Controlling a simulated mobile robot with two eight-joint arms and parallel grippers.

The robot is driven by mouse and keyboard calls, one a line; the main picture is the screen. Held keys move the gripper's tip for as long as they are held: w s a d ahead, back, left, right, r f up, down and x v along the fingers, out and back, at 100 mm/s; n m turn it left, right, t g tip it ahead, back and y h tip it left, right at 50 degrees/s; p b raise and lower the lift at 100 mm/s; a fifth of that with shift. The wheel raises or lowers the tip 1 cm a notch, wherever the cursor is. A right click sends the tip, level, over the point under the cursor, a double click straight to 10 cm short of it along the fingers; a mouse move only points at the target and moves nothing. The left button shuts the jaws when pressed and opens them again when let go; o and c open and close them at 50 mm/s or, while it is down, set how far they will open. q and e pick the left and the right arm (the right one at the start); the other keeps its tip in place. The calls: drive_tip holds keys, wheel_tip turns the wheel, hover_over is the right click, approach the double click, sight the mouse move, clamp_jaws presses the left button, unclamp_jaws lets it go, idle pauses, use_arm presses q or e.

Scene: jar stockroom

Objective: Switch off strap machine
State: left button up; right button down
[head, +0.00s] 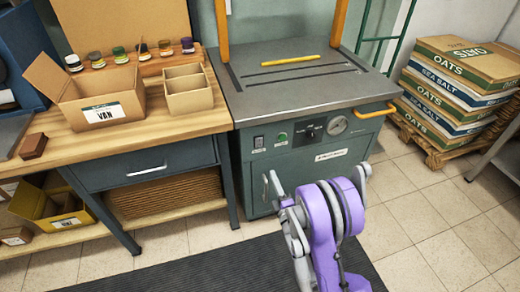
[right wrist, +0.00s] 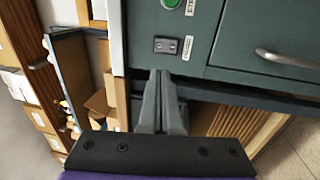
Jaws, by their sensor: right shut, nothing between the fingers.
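The strap machine (head: 300,95) is a grey-green cabinet with a steel top. Its front panel carries a dark rocker switch (head: 258,142) at the left, a green button (head: 282,138) beside it, a black knob and a round gauge. In the right wrist view, turned sideways, the rocker switch (right wrist: 166,46) and the green button (right wrist: 171,3) show just beyond my fingertips. My right gripper (right wrist: 160,73) is shut and empty, its tips close to the switch; contact cannot be told. In the head view my right gripper (head: 274,180) is in front of the cabinet, below the panel. My left gripper is not in view.
A wooden workbench (head: 150,135) with a VAN box (head: 102,112), a divided carton (head: 188,90) and several small jars stands left of the machine. A cabinet handle (right wrist: 285,60) sticks out near the switch. Stacked sacks (head: 450,90) stand at right.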

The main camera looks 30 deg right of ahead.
drive_tip(key=p, duration=0.7)
approach(259, 141)
drive_tip(key=x, duration=0.5)
drive_tip(key=shift+w+b, duration=0.35)
drive_tip(key=shift+w+d, duration=0.2)
drive_tip(key=shift+w, duration=0.35)
drive_tip(key=shift+w+r+g, duration=0.25)
drive_tip(key=shift+r+g, duration=0.05)
drive_tip(key=shift+r, duration=0.1)
drive_tip(key=shift+f, duration=0.15)
drive_tip(key=shift+s, duration=0.15)
